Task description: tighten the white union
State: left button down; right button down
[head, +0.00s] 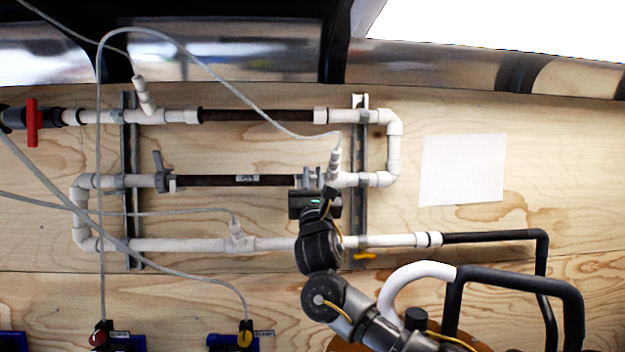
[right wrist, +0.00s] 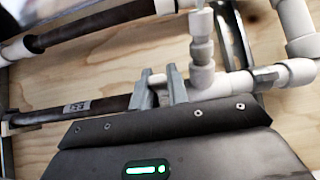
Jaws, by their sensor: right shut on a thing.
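The white union (right wrist: 158,80) sits at the right end of the dark middle pipe, where the dark section meets white fittings. My right gripper (head: 312,178) reaches up to it from below in the head view. In the right wrist view the two grey fingers (right wrist: 160,88) stand on either side of the white piece and are shut on it. The fingers and gripper body hide much of the union, so its threads and any gap cannot be made out. My left gripper is in neither view.
White and dark pipe runs (head: 258,115) are fixed to a plywood wall by metal struts (head: 360,135). A white tee (head: 334,165) with a thin grey cable is close right of my gripper. A red-handled valve (head: 32,122) is at far left. Blank paper (head: 462,169) hangs right.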

jog(key=shift+w+r+g+b, duration=0.15)
jog(key=shift+r+g+b, duration=0.4)
jog(key=shift+g, duration=0.65)
jog(key=shift+w+r+g+p, duration=0.15)
jog(key=shift+r+g+p, duration=0.15)
jog(key=shift+r+g, duration=0.35)
jog(key=shift+w+r+g+p, duration=0.3)
jog(key=shift+g+p, duration=0.4)
jog(key=shift+g, duration=0.25)
jog(key=shift+w+g+p, duration=0.2)
jog(key=shift+g+p, duration=0.3)
jog(key=shift+p, duration=0.05)
jog(key=shift+f, duration=0.1)
jog(key=c, duration=1.4)
grip_release()
jog(key=shift+w, duration=0.1)
jog(key=shift+o, duration=0.2)
